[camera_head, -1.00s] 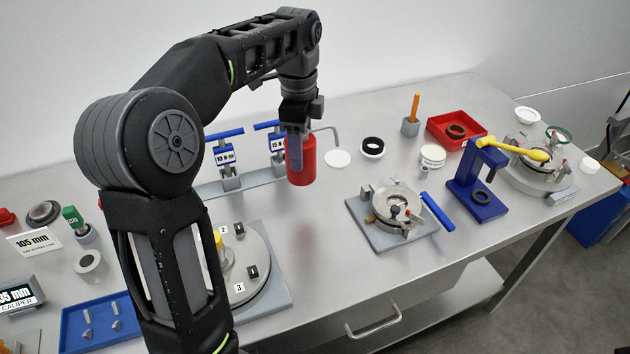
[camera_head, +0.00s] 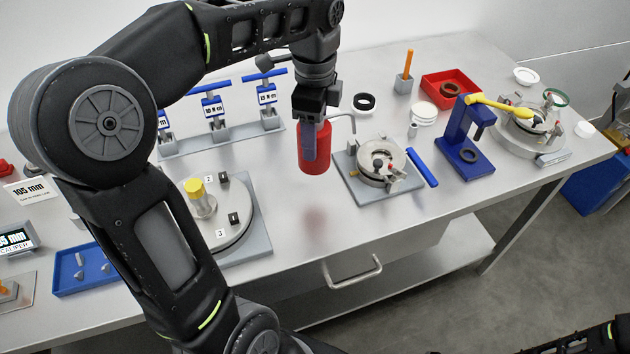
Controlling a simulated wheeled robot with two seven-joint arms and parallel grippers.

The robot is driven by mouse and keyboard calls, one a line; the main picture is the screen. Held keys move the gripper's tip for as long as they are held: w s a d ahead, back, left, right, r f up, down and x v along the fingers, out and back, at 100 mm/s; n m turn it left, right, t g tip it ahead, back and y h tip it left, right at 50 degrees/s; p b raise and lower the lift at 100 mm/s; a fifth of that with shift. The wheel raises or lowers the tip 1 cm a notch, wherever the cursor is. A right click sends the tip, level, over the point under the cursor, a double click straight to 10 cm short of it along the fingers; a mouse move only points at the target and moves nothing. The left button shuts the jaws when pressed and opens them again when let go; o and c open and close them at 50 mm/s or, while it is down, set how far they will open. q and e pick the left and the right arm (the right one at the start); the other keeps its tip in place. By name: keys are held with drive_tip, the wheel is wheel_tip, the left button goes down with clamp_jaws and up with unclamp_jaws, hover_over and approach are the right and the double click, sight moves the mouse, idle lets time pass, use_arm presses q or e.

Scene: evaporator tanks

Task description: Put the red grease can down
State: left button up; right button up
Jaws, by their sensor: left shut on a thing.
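The red grease can (camera_head: 314,158) is upright in my left gripper (camera_head: 310,140), which is shut on it from above. A thin bent spout sticks out from the can's top toward the right. The can appears to hang above the grey table (camera_head: 290,240), with a faint reddish reflection on the surface below it. The exact gap under it is hard to tell. My right gripper is not in view; only a dark part of my arm shows at the lower right corner.
A grey fixture with a round metal part (camera_head: 380,165) stands just right of the can. A turntable with a yellow-topped post (camera_head: 195,188) is on the left. A torque-tool rack (camera_head: 225,138) is behind left. Bare table lies in front of the can.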

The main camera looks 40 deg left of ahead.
sight(314, 167)
use_arm(q)
wheel_tip(314, 167, down, 6)
drive_tip(key=shift+a+r, duration=0.1)
drive_tip(key=shift+r, duration=0.15)
drive_tip(key=shift+f+p, duration=0.45)
drive_tip(key=shift+f, duration=1.4)
drive_tip(key=shift+f, duration=0.15)
drive_tip(key=o, duration=1.7)
drive_tip(key=shift+o, duration=0.2)
wheel_tip(314, 167, up, 12)
drive_tip(key=shift+r, duration=0.15)
